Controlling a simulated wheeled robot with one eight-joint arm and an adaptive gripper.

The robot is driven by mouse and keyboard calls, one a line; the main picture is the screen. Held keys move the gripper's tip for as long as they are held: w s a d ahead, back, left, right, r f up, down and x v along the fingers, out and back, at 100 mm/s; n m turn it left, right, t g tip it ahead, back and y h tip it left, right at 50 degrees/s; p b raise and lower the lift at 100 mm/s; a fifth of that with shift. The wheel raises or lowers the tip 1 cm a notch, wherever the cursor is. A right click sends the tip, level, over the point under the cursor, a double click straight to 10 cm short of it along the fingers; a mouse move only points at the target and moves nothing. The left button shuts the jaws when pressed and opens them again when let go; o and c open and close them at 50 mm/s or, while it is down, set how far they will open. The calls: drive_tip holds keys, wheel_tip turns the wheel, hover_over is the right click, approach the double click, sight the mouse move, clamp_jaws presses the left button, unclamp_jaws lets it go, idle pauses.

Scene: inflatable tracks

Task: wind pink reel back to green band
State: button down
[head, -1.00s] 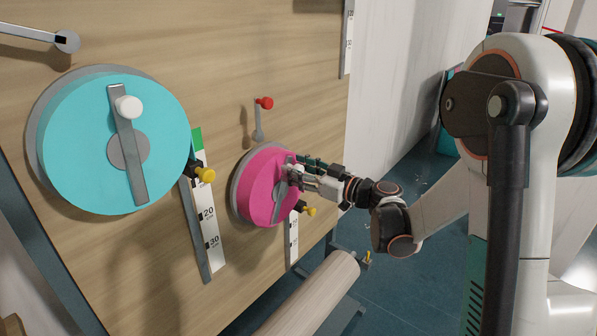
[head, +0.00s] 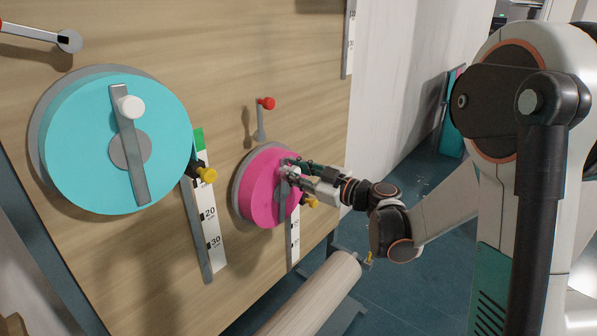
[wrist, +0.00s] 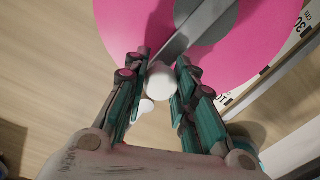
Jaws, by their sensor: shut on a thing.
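The pink reel (head: 261,188) is mounted on the wooden board, with a grey crank bar across its face. My gripper (head: 290,172) is at the reel's right side in the head view. In the wrist view, the fingers (wrist: 160,72) are closed about the crank's white knob (wrist: 160,90). A yellow pointer (head: 309,202) sits at the reel's lower right, beside a white scale (head: 294,238). The upper part of this scale is hidden behind the reel and my gripper, so no green band shows on it. In the wrist view the scale (wrist: 292,45) appears at the right.
A larger teal reel (head: 75,150) with a white knob is to the left. Its scale (head: 211,225) has a green band (head: 198,138) at the top and a yellow pointer. A red-knobbed lever (head: 265,104) is above the pink reel. A wooden roller (head: 315,295) is below.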

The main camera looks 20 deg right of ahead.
drive_tip(key=shift+s+a, duration=0.1)
drive_tip(key=c, duration=1.3)
unclamp_jaws()
drive_tip(key=shift+s, duration=0.1)
drive_tip(key=v, duration=1.2)
drive_tip(key=shift+a, duration=0.1)
